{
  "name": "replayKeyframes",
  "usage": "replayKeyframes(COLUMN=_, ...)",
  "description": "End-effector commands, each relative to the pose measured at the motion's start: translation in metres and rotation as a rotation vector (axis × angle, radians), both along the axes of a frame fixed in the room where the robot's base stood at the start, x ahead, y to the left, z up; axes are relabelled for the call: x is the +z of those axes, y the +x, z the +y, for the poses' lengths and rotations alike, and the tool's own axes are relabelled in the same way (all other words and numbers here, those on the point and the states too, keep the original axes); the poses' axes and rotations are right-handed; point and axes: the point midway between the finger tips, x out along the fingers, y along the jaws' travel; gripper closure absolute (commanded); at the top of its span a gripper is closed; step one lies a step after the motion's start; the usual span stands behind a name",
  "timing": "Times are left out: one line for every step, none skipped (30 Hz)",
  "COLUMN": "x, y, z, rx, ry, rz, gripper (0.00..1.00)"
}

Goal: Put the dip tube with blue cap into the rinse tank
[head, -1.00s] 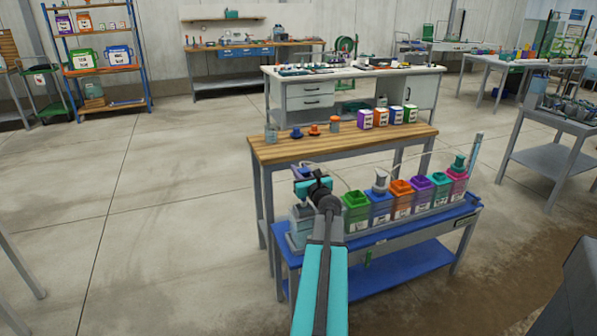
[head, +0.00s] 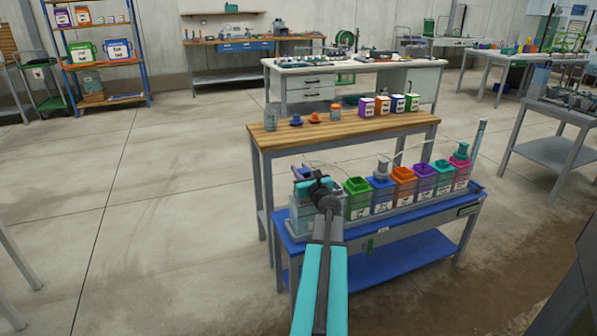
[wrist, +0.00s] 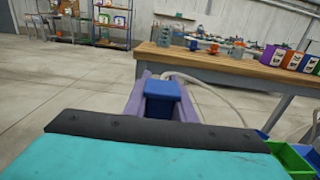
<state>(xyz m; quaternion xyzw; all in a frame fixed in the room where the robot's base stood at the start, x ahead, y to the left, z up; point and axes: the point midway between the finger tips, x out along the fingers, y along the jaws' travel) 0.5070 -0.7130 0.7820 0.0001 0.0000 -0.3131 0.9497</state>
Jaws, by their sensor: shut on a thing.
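My gripper (head: 303,174) is shut on the blue cap (wrist: 163,98) of a dip tube. In the wrist view the cap sits between the two purple fingers (wrist: 164,100). The tube below the cap is hidden there, and a pale hose (wrist: 215,98) curves away behind it to the right. In the head view my gripper is over a pale, see-through tank (head: 302,222) at the left end of the blue skid. It looks like the rinse tank, but I cannot read a label. Whether the tube's lower end is inside it cannot be told.
A row of open coloured containers stands right of the tank, starting with a green one (head: 357,205). A grey cap (head: 383,166) and a teal cap (head: 463,150) top two of them. A wooden bench (head: 345,138) with jars and small boxes stands close behind the skid (head: 385,240).

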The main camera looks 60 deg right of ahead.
Motion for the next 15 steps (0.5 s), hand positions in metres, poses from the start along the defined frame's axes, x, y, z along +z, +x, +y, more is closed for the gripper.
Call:
replayKeyframes(x=-0.006, y=0.0, z=0.0, rx=0.0, ry=0.0, rz=0.0, gripper=1.0)
replayKeyframes(x=-0.008, y=0.0, z=0.0, rx=0.0, ry=0.0, rz=0.0, gripper=1.0)
replayKeyframes(x=-0.01, y=0.0, z=0.0, rx=0.0, ry=0.0, rz=0.0, gripper=1.0)
replayKeyframes(x=-0.012, y=0.0, z=0.0, rx=0.0, ry=0.0, rz=0.0, gripper=1.0)
replayKeyframes(x=-0.013, y=0.0, z=0.0, rx=0.0, ry=0.0, rz=0.0, gripper=1.0)
replayKeyframes(x=-0.015, y=0.0, z=0.0, rx=0.0, ry=0.0, rz=0.0, gripper=1.0)
replayKeyframes(x=-0.016, y=0.0, z=0.0, rx=0.0, ry=0.0, rz=0.0, gripper=1.0)
replayKeyframes(x=-0.017, y=0.0, z=0.0, rx=0.0, ry=0.0, rz=0.0, gripper=1.0)
replayKeyframes(x=-0.018, y=0.0, z=0.0, rx=0.0, ry=0.0, rz=0.0, gripper=1.0)
replayKeyframes(x=-0.019, y=0.0, z=0.0, rx=0.0, ry=0.0, rz=0.0, gripper=1.0)
replayKeyframes(x=-0.019, y=0.0, z=0.0, rx=0.0, ry=0.0, rz=0.0, gripper=1.0)
replayKeyframes(x=-0.019, y=0.0, z=0.0, rx=0.0, ry=-0.001, rz=-0.001, gripper=1.0)
replayKeyframes(x=-0.02, y=0.0, z=0.0, rx=0.0, ry=0.0, rz=0.0, gripper=1.0)
replayKeyframes(x=-0.02, y=0.0, z=0.0, rx=0.0, ry=-0.001, rz=-0.001, gripper=1.0)
replayKeyframes(x=-0.02, y=0.0, z=0.0, rx=0.0, ry=-0.001, rz=-0.001, gripper=1.0)
